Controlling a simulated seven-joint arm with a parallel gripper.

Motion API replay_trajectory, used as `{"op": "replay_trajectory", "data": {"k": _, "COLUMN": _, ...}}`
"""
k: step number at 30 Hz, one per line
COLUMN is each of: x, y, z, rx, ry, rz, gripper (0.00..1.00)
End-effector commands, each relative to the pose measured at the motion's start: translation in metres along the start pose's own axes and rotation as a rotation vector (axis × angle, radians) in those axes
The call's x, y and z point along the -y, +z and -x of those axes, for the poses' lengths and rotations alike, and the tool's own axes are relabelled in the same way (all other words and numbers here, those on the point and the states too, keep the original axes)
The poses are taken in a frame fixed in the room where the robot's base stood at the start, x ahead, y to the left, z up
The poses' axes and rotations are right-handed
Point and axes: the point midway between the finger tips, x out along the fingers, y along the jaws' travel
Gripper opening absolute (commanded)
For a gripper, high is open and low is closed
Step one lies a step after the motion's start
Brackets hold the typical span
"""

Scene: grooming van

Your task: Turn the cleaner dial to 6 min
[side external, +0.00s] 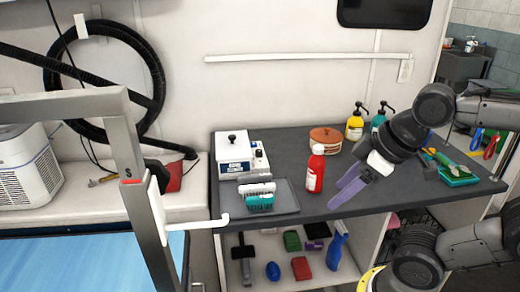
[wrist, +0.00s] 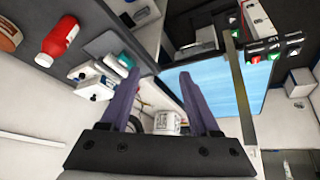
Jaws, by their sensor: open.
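The white cleaner (side external: 234,152) stands at the left back of the dark grey counter, with a black knob on its lid. A small panel (side external: 259,158) with dark marks is on its right side; the dial and its setting are too small to read. In the wrist view the cleaner (wrist: 92,82) seems to be the white box left of my fingers. My gripper (side external: 342,192) has two purple fingers, apart and empty. It is over the counter's front edge, well to the right of the cleaner. It also shows in the wrist view (wrist: 159,75).
A grey tray (side external: 287,203) with white and teal brushes lies before the cleaner. A red bottle (side external: 316,170) stands between the cleaner and my gripper. A brown round container (side external: 325,138), a yellow bottle (side external: 355,124) and a teal bottle (side external: 378,122) stand behind. A metal frame (side external: 133,160) rises at left.

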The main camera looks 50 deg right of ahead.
Motion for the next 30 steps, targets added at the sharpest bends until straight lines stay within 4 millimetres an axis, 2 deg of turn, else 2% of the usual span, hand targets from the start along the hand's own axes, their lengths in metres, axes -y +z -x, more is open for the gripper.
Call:
{"op": "replay_trajectory", "data": {"k": 1, "x": 0.000, "y": -0.017, "z": 0.011, "rx": -0.028, "ry": -0.007, "rz": 0.055, "gripper": 0.62}}
{"op": "replay_trajectory", "data": {"k": 6, "x": -0.008, "y": -0.075, "z": 0.032, "rx": -0.051, "ry": -0.027, "rz": 0.198, "gripper": 0.62}}
{"op": "replay_trajectory", "data": {"k": 10, "x": -0.023, "y": -0.125, "z": 0.038, "rx": -0.055, "ry": -0.039, "rz": 0.279, "gripper": 0.62}}
{"op": "replay_trajectory", "data": {"k": 14, "x": -0.049, "y": -0.177, "z": 0.032, "rx": -0.051, "ry": -0.051, "rz": 0.346, "gripper": 0.62}}
{"op": "replay_trajectory", "data": {"k": 18, "x": -0.088, "y": -0.226, "z": 0.014, "rx": -0.043, "ry": -0.065, "rz": 0.394, "gripper": 0.62}}
{"op": "replay_trajectory", "data": {"k": 21, "x": -0.121, "y": -0.254, "z": -0.007, "rx": -0.035, "ry": -0.075, "rz": 0.413, "gripper": 0.62}}
{"op": "replay_trajectory", "data": {"k": 26, "x": -0.182, "y": -0.282, "z": -0.051, "rx": -0.019, "ry": -0.093, "rz": 0.412, "gripper": 0.62}}
{"op": "replay_trajectory", "data": {"k": 30, "x": -0.242, "y": -0.286, "z": -0.099, "rx": 0.003, "ry": -0.110, "rz": 0.369, "gripper": 0.62}}
